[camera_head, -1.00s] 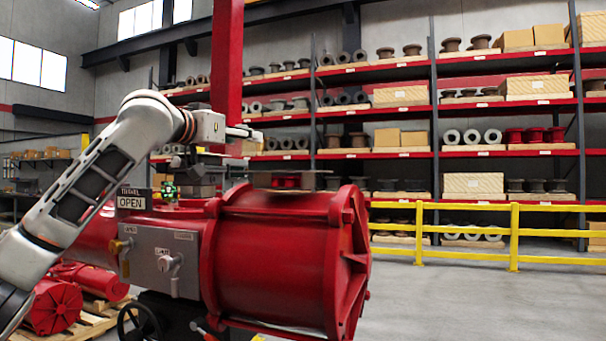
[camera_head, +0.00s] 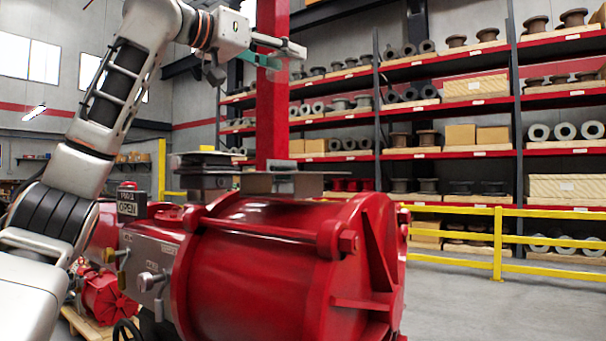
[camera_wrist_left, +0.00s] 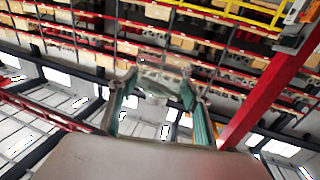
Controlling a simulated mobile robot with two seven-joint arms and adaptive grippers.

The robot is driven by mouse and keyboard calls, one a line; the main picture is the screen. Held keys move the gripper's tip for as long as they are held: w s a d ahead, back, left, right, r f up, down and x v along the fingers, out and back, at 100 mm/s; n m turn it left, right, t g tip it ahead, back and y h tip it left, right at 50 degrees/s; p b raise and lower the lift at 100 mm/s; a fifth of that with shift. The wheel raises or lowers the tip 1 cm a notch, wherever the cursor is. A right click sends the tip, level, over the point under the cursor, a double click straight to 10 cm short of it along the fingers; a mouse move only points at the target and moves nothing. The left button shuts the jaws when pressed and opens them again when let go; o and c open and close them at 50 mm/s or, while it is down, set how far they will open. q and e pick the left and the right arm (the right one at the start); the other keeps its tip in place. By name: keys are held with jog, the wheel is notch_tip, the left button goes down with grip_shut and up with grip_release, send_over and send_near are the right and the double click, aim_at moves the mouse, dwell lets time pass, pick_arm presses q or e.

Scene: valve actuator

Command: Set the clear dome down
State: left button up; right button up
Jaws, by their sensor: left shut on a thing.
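My left gripper (camera_head: 280,52) is raised high in the head view, above the large red actuator (camera_head: 285,245) and in front of the red column. In the left wrist view its two teal-padded fingers (camera_wrist_left: 156,100) are shut on the clear dome (camera_wrist_left: 162,78), a see-through shape between and beyond the fingertips. The dome's outline is hard to make out against the shelves. I cannot pick it out in the head view. My right gripper is not in view.
On the actuator top are a flat metal bracket (camera_head: 285,182) and a dark stacked fitting (camera_head: 205,170). A sign reading OPEN (camera_head: 130,205) stands at the left. The red column (camera_head: 272,110) rises behind. A yellow railing (camera_head: 497,240) and loaded shelves stand at the back right.

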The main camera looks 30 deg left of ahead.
pick_arm(q)
jog(key=f, duration=0.7)
jog(key=f+b, duration=0.1)
jog(key=f, duration=0.6)
jog(key=shift+s+a+f, duration=0.15)
jog(key=shift+s+f, duration=0.05)
jog(key=shift+f, duration=0.6)
notch_tip(320, 180, down, 4)
jog(key=shift+b, duration=0.45)
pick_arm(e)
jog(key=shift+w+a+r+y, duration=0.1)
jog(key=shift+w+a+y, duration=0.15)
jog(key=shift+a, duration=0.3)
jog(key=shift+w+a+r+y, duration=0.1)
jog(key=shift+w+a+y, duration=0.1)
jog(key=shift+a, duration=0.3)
pick_arm(q)
jog(key=shift+f, duration=0.1)
jog(key=o, duration=1.1)
jog(key=shift+c, duration=0.2)
jog(key=shift+o, duration=0.2)
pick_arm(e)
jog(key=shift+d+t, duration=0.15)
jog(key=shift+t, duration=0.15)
